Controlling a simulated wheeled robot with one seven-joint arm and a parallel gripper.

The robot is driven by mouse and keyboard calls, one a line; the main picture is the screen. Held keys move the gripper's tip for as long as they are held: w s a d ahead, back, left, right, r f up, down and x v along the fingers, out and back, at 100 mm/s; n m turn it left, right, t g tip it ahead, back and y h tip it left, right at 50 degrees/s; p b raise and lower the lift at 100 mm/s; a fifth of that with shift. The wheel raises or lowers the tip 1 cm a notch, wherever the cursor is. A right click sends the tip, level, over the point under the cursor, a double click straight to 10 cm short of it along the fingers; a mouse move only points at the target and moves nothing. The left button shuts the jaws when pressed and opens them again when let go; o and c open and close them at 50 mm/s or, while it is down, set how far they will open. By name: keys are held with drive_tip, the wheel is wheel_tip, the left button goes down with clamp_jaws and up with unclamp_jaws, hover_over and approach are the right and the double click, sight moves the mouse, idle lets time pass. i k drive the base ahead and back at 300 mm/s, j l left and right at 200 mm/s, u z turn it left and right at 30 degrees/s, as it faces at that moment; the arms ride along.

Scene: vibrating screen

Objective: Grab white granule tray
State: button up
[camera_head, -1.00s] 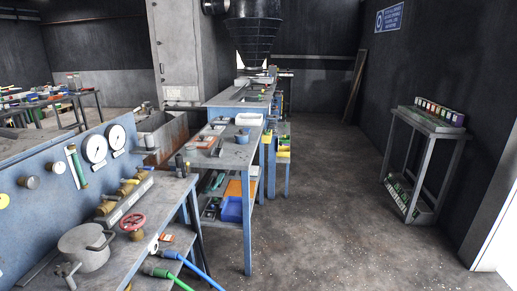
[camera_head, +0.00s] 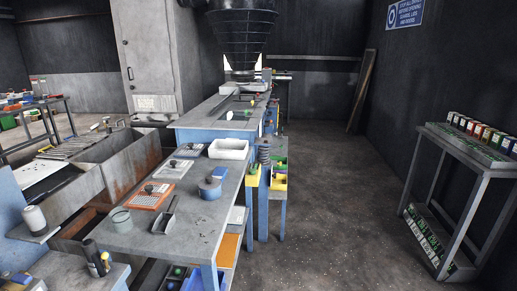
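A white rectangular tray (camera_head: 229,149) sits on the grey-topped workbench (camera_head: 190,235), at its far right corner. It stands against the raised bench behind it. I see its front wall and rim; what lies inside is too small to tell. My gripper and arm are not in view.
On the workbench stand an orange tray (camera_head: 150,196), a grey tray (camera_head: 173,168), a blue round container (camera_head: 209,188), a scoop (camera_head: 165,219) and a greenish cup (camera_head: 121,219). A rack (camera_head: 470,150) stands at the right wall. The floor aisle (camera_head: 335,205) between is clear.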

sight(227, 148)
drive_tip(key=i, duration=1.9)
